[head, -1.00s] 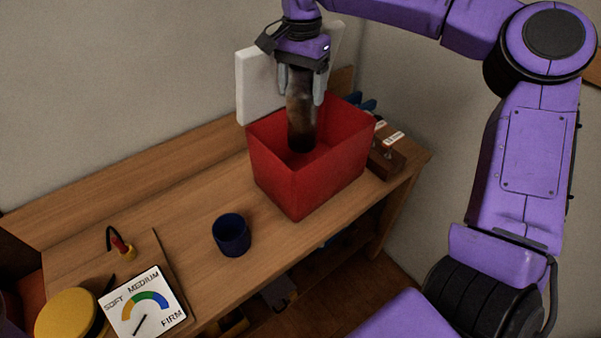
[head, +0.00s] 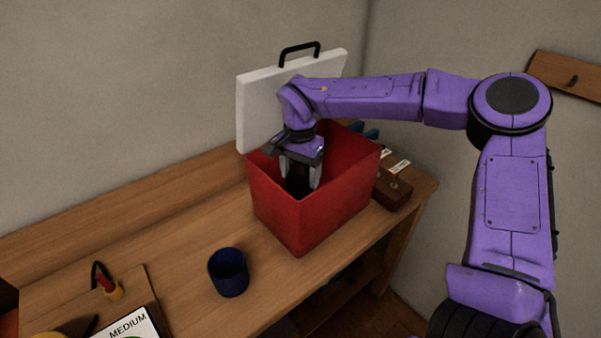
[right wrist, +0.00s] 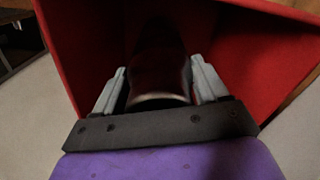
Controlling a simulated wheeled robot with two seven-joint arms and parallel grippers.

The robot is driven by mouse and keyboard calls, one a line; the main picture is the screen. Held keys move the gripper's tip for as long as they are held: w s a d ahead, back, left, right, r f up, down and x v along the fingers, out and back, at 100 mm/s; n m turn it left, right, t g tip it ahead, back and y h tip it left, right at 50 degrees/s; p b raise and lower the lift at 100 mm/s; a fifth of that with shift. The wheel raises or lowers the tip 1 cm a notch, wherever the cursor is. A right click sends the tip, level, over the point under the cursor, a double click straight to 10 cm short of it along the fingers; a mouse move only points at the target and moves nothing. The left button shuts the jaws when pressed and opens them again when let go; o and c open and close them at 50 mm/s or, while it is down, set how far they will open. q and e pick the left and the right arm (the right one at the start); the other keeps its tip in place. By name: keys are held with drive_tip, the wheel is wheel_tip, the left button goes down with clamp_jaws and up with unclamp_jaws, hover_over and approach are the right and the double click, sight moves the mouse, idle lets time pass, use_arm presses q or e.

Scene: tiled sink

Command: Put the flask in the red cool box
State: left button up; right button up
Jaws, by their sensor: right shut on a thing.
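The red cool box (head: 325,215) stands on the wooden bench with its white lid (head: 262,105) raised behind it. My right gripper (head: 301,180) reaches down inside the box opening. It is shut on the flask (head: 297,183), a dark cylinder held upright; only its upper part shows between the fingers. In the right wrist view the flask (right wrist: 158,70) lies between the two grey fingers, with the red walls around it. Its lower end is in shadow, so I cannot tell whether it touches the box floor. My left gripper is not in view.
A dark blue cup (head: 228,272) stands on the bench in front of the box. A brown block with labelled switches (head: 394,185) is close at the box's right. A dial board (head: 130,325) and a red-yellow fitting (head: 107,283) are at the lower left.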

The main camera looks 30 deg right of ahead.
drive_tip(key=shift+f, duration=0.7)
drive_tip(key=o, duration=1.8)
wheel_tip(320, 180, up, 13)
drive_tip(key=shift+r+b, duration=0.15)
drive_tip(key=shift+b, duration=0.25)
